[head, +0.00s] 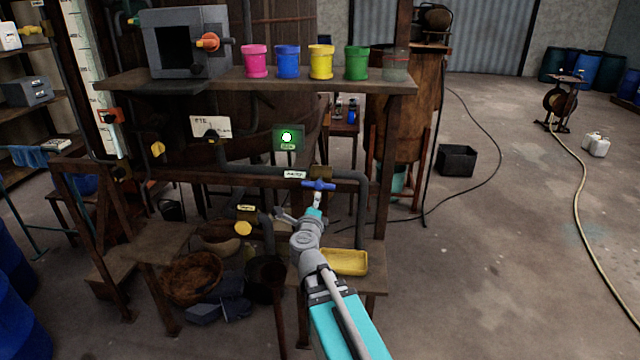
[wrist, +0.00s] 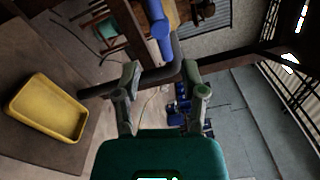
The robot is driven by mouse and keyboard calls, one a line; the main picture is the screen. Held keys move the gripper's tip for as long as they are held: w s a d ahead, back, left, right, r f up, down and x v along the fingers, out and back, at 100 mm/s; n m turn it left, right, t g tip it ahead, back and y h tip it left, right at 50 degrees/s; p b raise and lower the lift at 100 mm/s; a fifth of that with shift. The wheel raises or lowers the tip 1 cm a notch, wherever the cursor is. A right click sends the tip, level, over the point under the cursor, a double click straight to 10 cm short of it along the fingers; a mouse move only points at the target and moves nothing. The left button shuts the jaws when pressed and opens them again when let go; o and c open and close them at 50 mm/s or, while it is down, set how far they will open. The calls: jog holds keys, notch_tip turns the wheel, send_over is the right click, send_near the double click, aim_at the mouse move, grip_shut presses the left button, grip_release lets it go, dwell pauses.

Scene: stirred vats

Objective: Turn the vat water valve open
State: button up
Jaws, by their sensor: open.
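The water valve shows as a blue lever handle (head: 319,185) on a brass body (head: 321,172) in the grey pipe, next to a small white label (head: 295,174). The handle lies roughly level across the picture. In the wrist view the blue handle (wrist: 160,28) shows at the top, just beyond the fingertips. My gripper (head: 313,208) is just below and in front of the handle. In the wrist view its fingers (wrist: 161,75) are spread and empty, with the dark pipe (wrist: 166,74) seen between them. I cannot tell whether anything touches.
A shelf (head: 300,86) with coloured pots runs above the valve. A green-lit panel (head: 287,138) hangs behind it. A yellow tray (head: 346,263) sits on a low stand below; it also shows in the wrist view (wrist: 48,107). Open floor lies to the right.

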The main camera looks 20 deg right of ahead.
aim_at(319, 187)
jog(key=x, duration=1.2)
jog(key=shift+d, duration=0.1)
